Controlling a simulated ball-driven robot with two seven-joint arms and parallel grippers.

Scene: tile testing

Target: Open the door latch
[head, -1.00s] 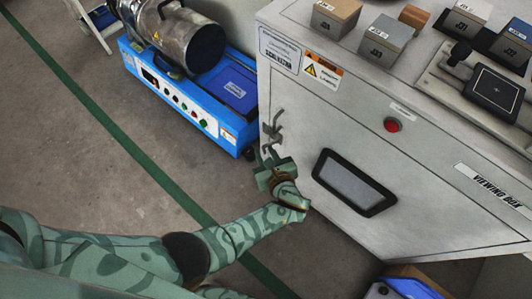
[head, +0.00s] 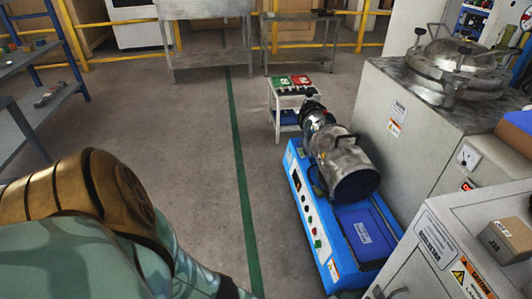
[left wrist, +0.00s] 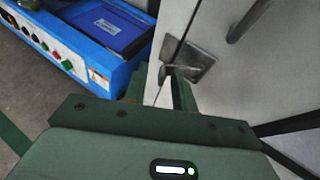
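The metal door latch (left wrist: 198,62), a plate with a short lever, is on the pale cabinet front in the left wrist view. My left gripper (left wrist: 158,90) is right in front of it, with its fingers apart and a gap between them. The right finger is close to the lever end and partly hides it; I cannot tell whether they touch. In the head view the cabinet (head: 408,262) is cut off at the lower right, and only a small bit of metal hardware shows at the bottom edge. My left gripper is outside the head view. My right gripper is in neither view.
A blue machine (head: 318,232) with a metal cylinder (head: 345,168) stands left of the cabinet; its corner is also near my gripper in the wrist view (left wrist: 105,62). Grey floor (head: 190,150) with a green line is clear.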

